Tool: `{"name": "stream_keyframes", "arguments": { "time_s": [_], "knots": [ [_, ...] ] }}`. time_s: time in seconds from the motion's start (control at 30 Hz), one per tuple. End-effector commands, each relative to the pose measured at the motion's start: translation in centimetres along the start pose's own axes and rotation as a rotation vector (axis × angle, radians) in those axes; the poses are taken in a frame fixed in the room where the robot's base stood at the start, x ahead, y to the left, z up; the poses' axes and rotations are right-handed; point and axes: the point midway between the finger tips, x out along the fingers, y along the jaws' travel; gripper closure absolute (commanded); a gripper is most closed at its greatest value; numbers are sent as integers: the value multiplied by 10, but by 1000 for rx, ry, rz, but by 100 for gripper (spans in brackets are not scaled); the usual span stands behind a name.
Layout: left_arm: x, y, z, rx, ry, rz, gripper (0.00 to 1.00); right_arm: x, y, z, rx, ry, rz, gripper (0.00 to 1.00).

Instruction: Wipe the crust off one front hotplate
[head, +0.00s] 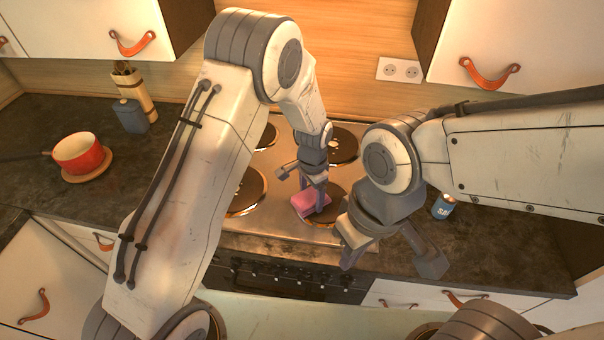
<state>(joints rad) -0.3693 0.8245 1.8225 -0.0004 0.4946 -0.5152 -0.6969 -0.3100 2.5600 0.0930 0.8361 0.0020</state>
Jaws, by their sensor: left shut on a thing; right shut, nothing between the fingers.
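The steel hob (275,215) has dark round hotplates. The front left hotplate (243,192) is partly hidden by my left arm. The front right hotplate (335,208) shows beside a pink sponge (308,204). My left gripper (316,196) points down, shut on the sponge, over that hotplate; I cannot tell if the sponge touches it. I cannot make out crust on either front hotplate.
A red pot (80,153) sits on a wooden board (90,172) at left. A blue-grey container (130,116) and a utensil holder (135,88) stand behind it. A blue can (443,206) stands right of the hob. The dark counter (500,235) at right is mostly clear.

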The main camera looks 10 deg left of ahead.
Motion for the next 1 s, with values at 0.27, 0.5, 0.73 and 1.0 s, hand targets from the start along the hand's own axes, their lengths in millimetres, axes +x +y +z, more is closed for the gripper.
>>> {"name": "stream_keyframes", "arguments": {
  "time_s": [0.27, 0.5, 0.73, 1.0],
  "knots": [
    [-32, 0, 1, 6, -1, 0, 72, -20, -1, -1, 1, 0, 0, 100],
    [-54, 0, 0, 6, 1, 0, 72, -36, -3, -2, -1, 0, 0, 100],
    [-74, 0, 0, 7, 1, 0, 72, -51, -4, -3, -4, 0, 0, 100],
    [-82, 0, 0, 7, -1, 0, 72, -56, -4, -3, -5, 0, 0, 100]
  ]
}}
